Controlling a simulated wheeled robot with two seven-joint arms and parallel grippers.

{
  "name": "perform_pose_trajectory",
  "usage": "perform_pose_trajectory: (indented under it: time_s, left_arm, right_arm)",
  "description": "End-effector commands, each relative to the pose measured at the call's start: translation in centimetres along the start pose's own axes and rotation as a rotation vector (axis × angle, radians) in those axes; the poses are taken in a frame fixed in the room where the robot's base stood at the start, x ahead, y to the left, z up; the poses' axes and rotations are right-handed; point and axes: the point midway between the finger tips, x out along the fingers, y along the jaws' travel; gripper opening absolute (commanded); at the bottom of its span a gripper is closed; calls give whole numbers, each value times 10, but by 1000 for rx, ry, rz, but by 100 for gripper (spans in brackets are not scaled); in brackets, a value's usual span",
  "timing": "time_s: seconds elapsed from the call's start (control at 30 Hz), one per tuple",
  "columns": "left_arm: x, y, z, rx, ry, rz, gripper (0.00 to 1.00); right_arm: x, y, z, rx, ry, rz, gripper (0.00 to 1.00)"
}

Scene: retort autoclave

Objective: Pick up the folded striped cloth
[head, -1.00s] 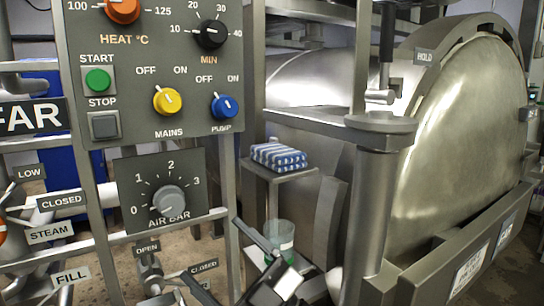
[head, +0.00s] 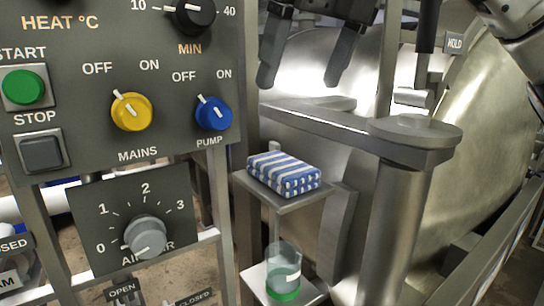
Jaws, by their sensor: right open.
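The folded striped cloth (head: 284,174), blue and white, lies on a small grey metal shelf (head: 246,187) to the right of the control panel. My right gripper (head: 302,80) comes in from the top, with its two dark fingers apart and pointing down. It is empty and appears above the cloth in the picture, with a clear gap between them. The upper part of the gripper is cut off by the frame edge. My left gripper is not in view.
The control panel (head: 105,95) with knobs and buttons fills the left. A metal post and arm (head: 405,190) stand right of the cloth, before the rounded steel vessel (head: 480,160). A clear beaker (head: 284,270) with a green base stands below the shelf.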

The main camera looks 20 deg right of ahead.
Motion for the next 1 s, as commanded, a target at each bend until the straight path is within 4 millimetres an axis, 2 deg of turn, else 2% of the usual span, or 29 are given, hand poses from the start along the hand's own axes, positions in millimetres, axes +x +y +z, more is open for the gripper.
perform_pose_trajectory:
  time_s: [0.03,0.07,0.17,0.3,0.53,0.7,0.87,1.0]
  left_arm:
    - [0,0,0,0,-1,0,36]
    - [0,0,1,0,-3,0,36]
    - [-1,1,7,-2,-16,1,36]
    - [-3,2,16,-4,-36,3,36]
    - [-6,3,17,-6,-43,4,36]
    - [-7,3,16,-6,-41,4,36]
    - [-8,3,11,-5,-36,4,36]
    - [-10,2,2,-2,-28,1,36]
  right_arm:
    - [-11,-6,-2,18,-11,-37,85]
    - [-13,-8,-2,26,-15,-51,85]
    - [-8,-13,-4,39,-14,-73,85]
    - [20,-15,-4,37,-12,-74,85]
    - [67,-18,-3,35,-13,-70,85]
    - [85,-18,-2,34,-16,-69,85]
    - [95,-20,-2,35,-14,-69,85]
    - [115,-23,-3,34,-12,-69,85]
